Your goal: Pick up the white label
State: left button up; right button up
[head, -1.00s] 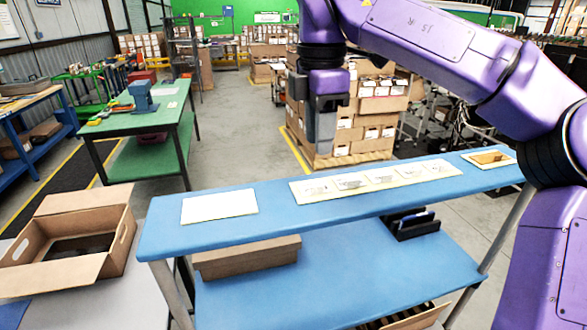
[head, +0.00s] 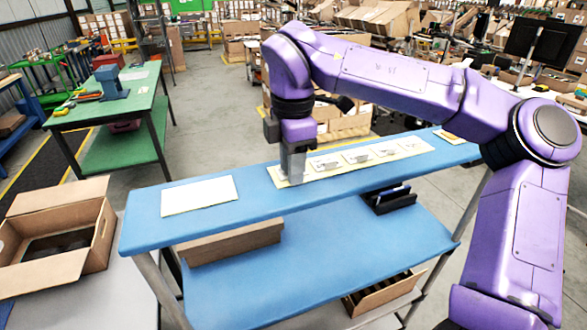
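Several small white labels (head: 357,156) lie in a row on a long pale strip (head: 425,146) on the blue upper shelf. My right gripper (head: 292,178) points down over the left end of this strip, just left of the nearest label (head: 324,163) that shows. Its fingers hide that end of the strip and anything under them. The fingertips are at or very close to the strip; I cannot tell whether they touch it, or whether they are open or shut. My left gripper is not in view.
A larger white sheet (head: 199,195) lies on the blue shelf (head: 255,190) to the left. A small framed card (head: 448,136) is at its right end. An open cardboard box (head: 88,262) stands at the left. The lower shelf holds a long carton (head: 230,243) and a black holder (head: 388,201).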

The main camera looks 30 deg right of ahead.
jog(key=c, duration=0.5)
jog(key=shift+w, duration=0.15)
grip_shut()
